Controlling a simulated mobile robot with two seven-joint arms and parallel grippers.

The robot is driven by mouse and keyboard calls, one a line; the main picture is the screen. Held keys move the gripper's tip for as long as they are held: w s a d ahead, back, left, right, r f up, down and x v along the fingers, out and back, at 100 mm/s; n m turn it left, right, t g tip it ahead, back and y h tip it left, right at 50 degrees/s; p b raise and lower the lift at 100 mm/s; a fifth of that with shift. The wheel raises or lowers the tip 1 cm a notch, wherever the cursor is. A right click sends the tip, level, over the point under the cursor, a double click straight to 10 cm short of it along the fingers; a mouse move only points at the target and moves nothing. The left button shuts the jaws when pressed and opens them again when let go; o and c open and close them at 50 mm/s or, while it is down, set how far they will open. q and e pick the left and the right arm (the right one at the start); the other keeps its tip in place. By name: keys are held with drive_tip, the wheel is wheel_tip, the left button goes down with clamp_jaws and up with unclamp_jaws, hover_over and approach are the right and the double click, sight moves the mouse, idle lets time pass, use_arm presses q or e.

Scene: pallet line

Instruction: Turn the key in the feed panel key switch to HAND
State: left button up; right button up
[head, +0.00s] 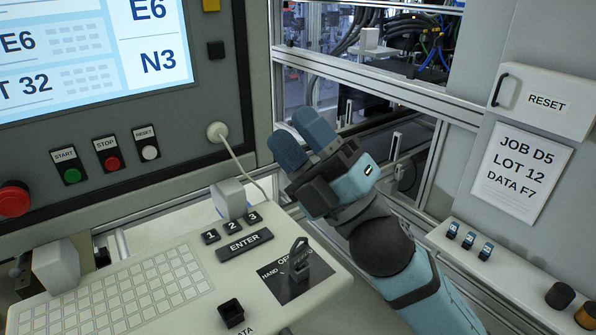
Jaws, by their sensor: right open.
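The key switch (297,265) sits on a black label plate on the light sloping keyboard panel, at the lower middle. Its dark key (300,246) stands up from it. HAND is printed at the left of the plate; another label beginning "O" is partly hidden by the key. I cannot tell exactly which mark the key points to. My right gripper (302,138) is up and beyond the key, apart from it, with its two blue fingers pointing to the upper left. It is open and empty. My left gripper is not in view.
The keyboard panel (190,255) also carries number keys, an ENTER key (244,244) and a black square knob (231,312). A grey block (229,198) and a white cable (242,165) stand behind it. A screen cabinet (110,175) is at left, metal framing at right.

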drive_tip(key=s+a+r+n+g+h, duration=0.15)
drive_tip(key=s+a+n+g, duration=0.3)
drive_tip(key=n+g, duration=0.7)
drive_tip(key=s+a+r+n+g, duration=0.2)
drive_tip(key=s+a+n+g, duration=0.25)
drive_tip(key=n+g, duration=0.7)
drive_tip(key=n+t+h, duration=0.9)
drive_tip(key=n+h, duration=0.2)
drive_tip(key=h, duration=1)
hover_over(299, 238)
wheel_tip(299, 238, down, 7)
wheel_tip(299, 238, down, 14)
drive_tip(key=p, duration=0.2)
drive_tip(key=shift+r+p, duration=0.2)
drive_tip(key=shift+p, duration=0.15)
